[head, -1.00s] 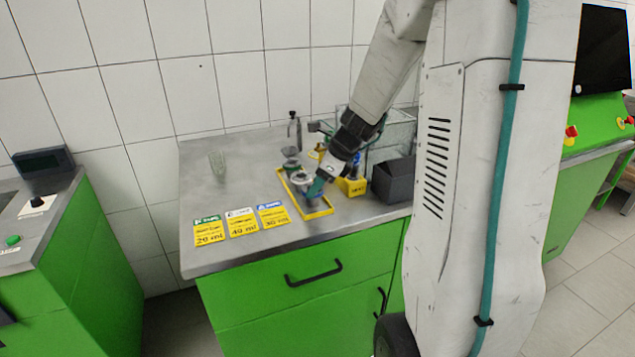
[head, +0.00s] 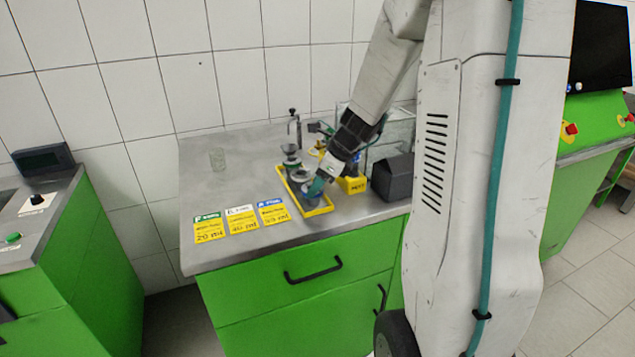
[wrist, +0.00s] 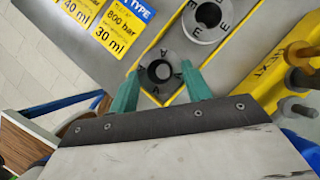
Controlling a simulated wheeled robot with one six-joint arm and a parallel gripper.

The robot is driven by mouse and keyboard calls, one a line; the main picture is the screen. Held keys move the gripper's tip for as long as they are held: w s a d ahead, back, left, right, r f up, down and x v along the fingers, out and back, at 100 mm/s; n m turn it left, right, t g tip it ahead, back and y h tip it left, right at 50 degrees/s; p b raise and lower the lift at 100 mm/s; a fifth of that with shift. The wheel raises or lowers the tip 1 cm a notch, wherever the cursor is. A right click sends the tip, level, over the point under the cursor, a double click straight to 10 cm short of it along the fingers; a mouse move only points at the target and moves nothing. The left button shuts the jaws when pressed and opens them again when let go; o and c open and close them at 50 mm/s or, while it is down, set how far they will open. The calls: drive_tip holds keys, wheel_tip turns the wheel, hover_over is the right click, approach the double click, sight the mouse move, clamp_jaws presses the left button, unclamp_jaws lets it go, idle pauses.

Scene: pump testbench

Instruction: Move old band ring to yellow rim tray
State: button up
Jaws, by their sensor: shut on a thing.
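A grey ring (wrist: 160,72) with dark letters and a dark round hole sits between my gripper's two teal fingertips in the wrist view; I take it to be the old band ring. My gripper (wrist: 161,85) is shut on it. The yellow rim tray (wrist: 137,68) has its yellow edge just left of the ring, so the ring is inside the rim. In the head view my gripper (head: 315,187) is low over the yellow rim tray (head: 318,213). Whether the ring touches the tray floor cannot be told. A larger lettered grey ring (wrist: 208,16) is beside it in the tray.
Several yellow cards (head: 241,222) lie left of the tray. A yellow block (head: 352,185) and a dark box (head: 393,178) stand to its right. A metal stand (head: 292,150) is behind.

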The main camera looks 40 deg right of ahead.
drive_tip(key=shift+f, duration=0.1)
drive_tip(key=o, duration=1.2)
drive_tip(key=shift+c, duration=0.2)
drive_tip(key=shift+r, duration=3.5)
